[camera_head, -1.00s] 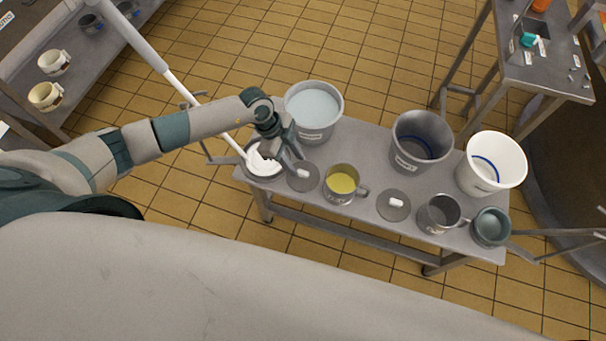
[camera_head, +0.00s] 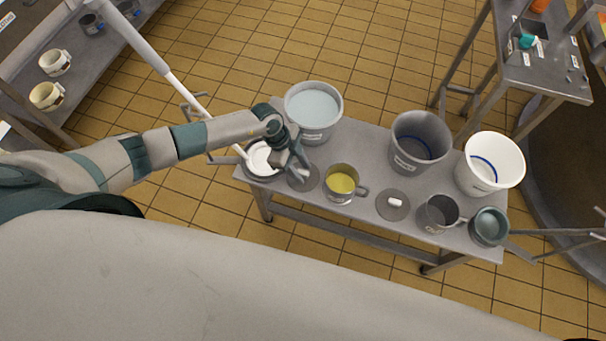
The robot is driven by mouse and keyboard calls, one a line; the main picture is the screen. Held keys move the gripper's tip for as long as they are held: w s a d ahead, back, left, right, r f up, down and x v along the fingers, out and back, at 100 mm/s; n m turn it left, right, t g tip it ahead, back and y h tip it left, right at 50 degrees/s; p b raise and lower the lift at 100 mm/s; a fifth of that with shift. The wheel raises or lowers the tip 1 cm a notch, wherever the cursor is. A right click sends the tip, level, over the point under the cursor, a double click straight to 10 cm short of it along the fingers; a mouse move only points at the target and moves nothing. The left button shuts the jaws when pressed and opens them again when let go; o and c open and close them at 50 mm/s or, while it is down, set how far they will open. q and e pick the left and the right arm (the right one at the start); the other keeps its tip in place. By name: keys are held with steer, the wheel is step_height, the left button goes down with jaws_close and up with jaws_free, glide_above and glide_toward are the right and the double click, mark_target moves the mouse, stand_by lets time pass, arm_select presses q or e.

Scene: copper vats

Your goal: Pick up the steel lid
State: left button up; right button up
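Two flat grey round lids with pale handles lie on the steel bench. One lid (camera_head: 310,184) is left of the yellow-filled mug; the other lid (camera_head: 393,213) is right of it. They look alike, and I cannot tell by material which one is the steel lid. My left gripper (camera_head: 296,168) points down over the left-hand lid, with its fingers apart around or just above the handle. The fingers hide most of that handle and part of the lid. The lid lies flat on the bench. My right gripper is not in view.
A white dish (camera_head: 262,160) sits left of my gripper.

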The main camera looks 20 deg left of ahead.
mark_target(301, 171)
arm_select(q)
steer(key=c, duration=0.7)
jaws_close()
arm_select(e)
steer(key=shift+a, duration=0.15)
arm_select(q)
steer(key=shift+r, duration=0.1)
steer(key=shift+r, duration=0.55)
step_height(301, 171, up, 9)
steer(key=shift+b, duration=0.45)
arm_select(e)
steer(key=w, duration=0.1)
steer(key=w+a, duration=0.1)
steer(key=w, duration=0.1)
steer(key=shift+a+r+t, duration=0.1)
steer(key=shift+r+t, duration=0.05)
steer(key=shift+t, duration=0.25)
